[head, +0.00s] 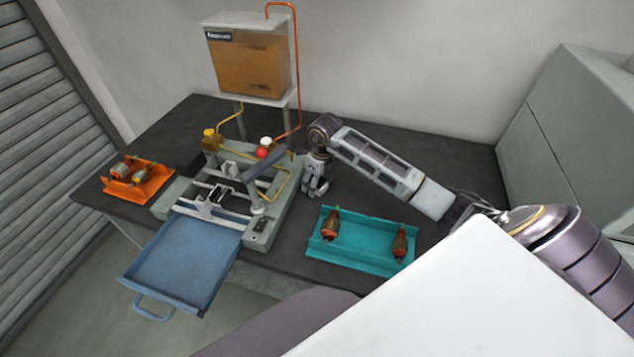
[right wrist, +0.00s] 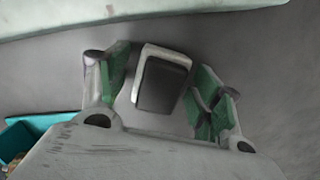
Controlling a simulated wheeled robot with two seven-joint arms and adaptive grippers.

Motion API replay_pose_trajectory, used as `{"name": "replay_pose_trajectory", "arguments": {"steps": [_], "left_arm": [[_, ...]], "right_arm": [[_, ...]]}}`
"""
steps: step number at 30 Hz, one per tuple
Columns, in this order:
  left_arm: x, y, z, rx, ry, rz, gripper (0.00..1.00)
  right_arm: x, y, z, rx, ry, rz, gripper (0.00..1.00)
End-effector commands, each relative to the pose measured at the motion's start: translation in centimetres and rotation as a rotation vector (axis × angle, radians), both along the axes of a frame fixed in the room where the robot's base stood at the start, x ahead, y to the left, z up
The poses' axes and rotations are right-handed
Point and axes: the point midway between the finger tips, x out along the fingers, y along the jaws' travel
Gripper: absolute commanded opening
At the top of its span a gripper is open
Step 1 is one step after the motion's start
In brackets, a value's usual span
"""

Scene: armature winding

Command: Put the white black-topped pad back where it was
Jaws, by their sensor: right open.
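The white black-topped pad (right wrist: 162,82) shows in the right wrist view, on or just above the dark table top; I cannot tell which. My right gripper (right wrist: 163,76) is open, with its green-padded fingers on either side of the pad and narrow gaps visible. In the head view my right gripper (head: 316,184) points down at the table, close to the right side of the winding machine (head: 262,238). The pad is not clearly visible there. My left gripper is not in view.
A teal tray (head: 361,222) with two armatures stands just right of my right gripper; its corner shows in the right wrist view (right wrist: 28,126). An orange tray (head: 150,187) with parts is at the left. A blue drawer (head: 178,262) juts out in front. The table behind the teal tray is clear.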

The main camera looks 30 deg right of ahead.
Motion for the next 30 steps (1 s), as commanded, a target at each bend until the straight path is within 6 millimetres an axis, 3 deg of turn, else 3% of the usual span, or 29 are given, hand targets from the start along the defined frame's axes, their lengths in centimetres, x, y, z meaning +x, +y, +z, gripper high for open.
{"name": "replay_pose_trajectory", "arguments": {"steps": [8,19,30], "left_arm": [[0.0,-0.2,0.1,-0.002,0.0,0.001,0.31],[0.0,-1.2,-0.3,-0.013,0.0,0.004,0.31],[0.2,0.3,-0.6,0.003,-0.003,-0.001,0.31]], "right_arm": [[-0.1,-0.1,1.2,-0.002,-0.002,0.001,0.66],[-0.6,-0.3,6.3,-0.002,-0.004,0.0,0.66],[-1.2,-0.5,11.1,-0.002,-0.002,0.0,0.66]]}}
